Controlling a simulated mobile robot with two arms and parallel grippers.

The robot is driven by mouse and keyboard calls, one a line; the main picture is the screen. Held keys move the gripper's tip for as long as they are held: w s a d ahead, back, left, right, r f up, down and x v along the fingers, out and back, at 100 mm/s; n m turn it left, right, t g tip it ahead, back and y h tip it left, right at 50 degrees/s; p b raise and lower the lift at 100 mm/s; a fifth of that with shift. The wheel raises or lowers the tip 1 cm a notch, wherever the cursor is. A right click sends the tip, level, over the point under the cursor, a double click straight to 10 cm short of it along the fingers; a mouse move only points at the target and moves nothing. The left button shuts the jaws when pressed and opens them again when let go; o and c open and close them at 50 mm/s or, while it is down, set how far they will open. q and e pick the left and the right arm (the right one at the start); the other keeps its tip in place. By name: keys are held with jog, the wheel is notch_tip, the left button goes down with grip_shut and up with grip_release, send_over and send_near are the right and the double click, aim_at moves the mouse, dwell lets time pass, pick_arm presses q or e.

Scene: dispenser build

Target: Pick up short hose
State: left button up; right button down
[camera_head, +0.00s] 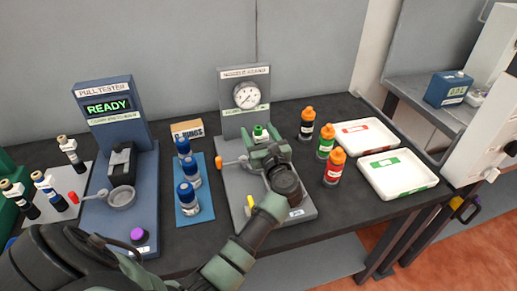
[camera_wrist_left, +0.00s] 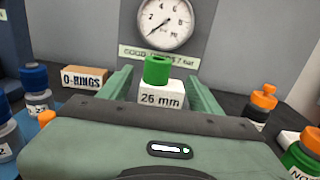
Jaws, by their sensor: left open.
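A short green cylinder (camera_wrist_left: 157,70) stands upright on a white block marked 26 mm (camera_wrist_left: 161,97), in front of the pressure gauge. Its top shows in the head view (camera_head: 260,131). It carries no readable name, so I cannot tell for certain that it is the short hose. My left gripper (camera_head: 261,143) is open at the gauge station. In the left wrist view its two green fingers (camera_wrist_left: 160,88) show on either side of the block and cylinder, with space on both sides. The cylinder's lower end on the block is not clear. My right gripper is not in view.
The gauge station (camera_head: 243,100) stands behind the gripper. Blue-capped bottles (camera_head: 188,192) and the pull tester (camera_head: 108,105) are left. An O-rings box (camera_wrist_left: 84,77) sits behind.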

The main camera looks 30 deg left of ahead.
pick_arm(q)
jog(key=shift+w+a, duration=0.25)
jog(key=shift+a, duration=0.05)
grip_shut()
